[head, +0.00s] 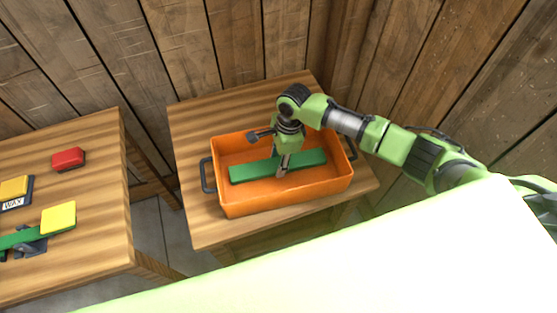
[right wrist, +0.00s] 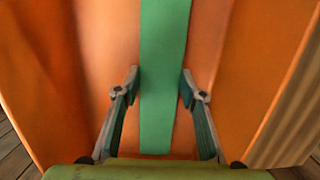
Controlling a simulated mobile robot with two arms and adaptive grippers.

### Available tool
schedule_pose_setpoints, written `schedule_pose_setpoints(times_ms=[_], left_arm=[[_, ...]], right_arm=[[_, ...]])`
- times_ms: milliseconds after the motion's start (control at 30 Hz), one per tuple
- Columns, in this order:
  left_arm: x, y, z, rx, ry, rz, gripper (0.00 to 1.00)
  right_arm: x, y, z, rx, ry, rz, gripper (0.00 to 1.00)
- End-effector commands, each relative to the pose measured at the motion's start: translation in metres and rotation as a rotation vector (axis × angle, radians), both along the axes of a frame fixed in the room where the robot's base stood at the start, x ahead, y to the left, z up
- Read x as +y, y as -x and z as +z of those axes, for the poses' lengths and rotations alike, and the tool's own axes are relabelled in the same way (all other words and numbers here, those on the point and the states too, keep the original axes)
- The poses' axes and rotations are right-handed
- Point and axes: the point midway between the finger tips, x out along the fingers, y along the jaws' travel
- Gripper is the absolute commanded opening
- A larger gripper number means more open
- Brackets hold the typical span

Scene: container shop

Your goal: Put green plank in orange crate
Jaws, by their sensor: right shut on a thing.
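The long green plank (head: 250,171) is inside the orange crate (head: 285,198), lying lengthwise along it. I cannot tell whether it touches the crate floor. My right gripper (head: 283,171) points down into the crate and is shut on the plank near its middle. In the right wrist view the fingers (right wrist: 160,82) stand on either side of the green plank (right wrist: 164,45), with the orange crate (right wrist: 105,40) around and below. My left gripper is not in view.
The crate, with dark side handles, stands on a wooden table (head: 197,126) near plank walls. A second wooden table (head: 95,195) at left carries a red block (head: 68,158), a yellow block (head: 58,217), a wax item (head: 14,204) and a green strip (head: 18,238). A gap separates the tables.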

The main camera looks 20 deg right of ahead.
Motion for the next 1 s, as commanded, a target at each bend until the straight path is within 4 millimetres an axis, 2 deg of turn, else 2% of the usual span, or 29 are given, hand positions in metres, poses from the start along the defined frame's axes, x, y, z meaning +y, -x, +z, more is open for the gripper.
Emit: schedule_pose_setpoints(times_ms=[133,167,200,233,567,667,767,1000], left_arm=[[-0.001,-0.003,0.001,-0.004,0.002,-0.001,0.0],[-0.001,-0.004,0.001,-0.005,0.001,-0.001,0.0],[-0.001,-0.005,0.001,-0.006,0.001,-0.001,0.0],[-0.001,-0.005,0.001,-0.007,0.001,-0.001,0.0],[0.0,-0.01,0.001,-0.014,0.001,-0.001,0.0],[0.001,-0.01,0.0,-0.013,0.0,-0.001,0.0],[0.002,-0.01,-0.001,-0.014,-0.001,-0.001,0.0],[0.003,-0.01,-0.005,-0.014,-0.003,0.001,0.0]], right_arm=[[0.001,0.0,-0.001,0.0,-0.001,0.0,0.07],[0.001,0.0,-0.002,0.001,-0.001,0.001,0.4],[0.001,0.0,-0.002,0.0,-0.001,0.001,0.51],[0.0,0.0,-0.002,0.0,-0.001,0.001,0.54],[0.0,0.0,-0.001,-0.001,0.0,0.001,0.54],[0.0,-0.001,0.005,-0.003,-0.001,0.0,0.54],[-0.002,-0.001,0.019,-0.004,-0.003,0.0,0.54],[-0.01,-0.001,0.07,-0.004,-0.003,0.0,0.54]])
